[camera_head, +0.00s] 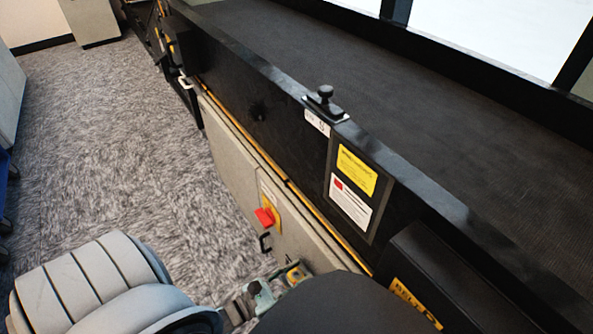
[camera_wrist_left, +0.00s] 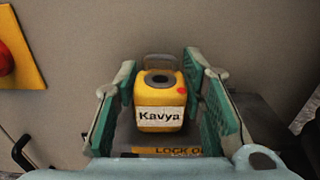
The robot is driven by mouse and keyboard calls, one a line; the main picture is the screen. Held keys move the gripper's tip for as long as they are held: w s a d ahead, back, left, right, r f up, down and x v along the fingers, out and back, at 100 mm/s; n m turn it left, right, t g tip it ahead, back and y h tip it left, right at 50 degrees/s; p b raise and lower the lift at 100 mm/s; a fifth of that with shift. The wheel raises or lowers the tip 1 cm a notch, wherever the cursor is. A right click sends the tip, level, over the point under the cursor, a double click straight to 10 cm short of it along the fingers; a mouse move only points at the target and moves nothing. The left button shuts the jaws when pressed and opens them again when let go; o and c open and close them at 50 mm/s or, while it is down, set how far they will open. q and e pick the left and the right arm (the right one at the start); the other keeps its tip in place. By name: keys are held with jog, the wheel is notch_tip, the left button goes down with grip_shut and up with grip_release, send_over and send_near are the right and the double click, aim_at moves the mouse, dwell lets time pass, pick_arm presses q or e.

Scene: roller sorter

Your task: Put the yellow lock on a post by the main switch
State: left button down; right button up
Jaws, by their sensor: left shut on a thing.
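The yellow lock (camera_wrist_left: 160,97) carries a "Kavya" label and a red dot. It sits upright between the green-padded fingers of my left gripper (camera_wrist_left: 165,105), which is shut on it, with its grey shackle up. In the head view my left gripper (camera_head: 268,294) is low near the cabinet front, and the lock (camera_head: 294,275) shows small there. The red main switch (camera_head: 264,217) on its yellow plate is above and left of the gripper; its edge shows in the left wrist view (camera_wrist_left: 5,60). A black bent post (camera_head: 265,243) is just below the switch. My right gripper is out of view.
The beige cabinet (camera_head: 232,165) runs under the black conveyor side. A "LOCK OUT" label (camera_wrist_left: 178,151) shows below the lock. A black knob (camera_head: 325,95) stands on the conveyor rail. Yellow and white notices (camera_head: 356,172) are on its side. Carpet (camera_head: 110,150) at left is clear.

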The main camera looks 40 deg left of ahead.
pick_arm(q)
jog(key=c, duration=1)
grip_release()
jog(key=shift+o, duration=0.2)
jog(key=v, duration=1.2)
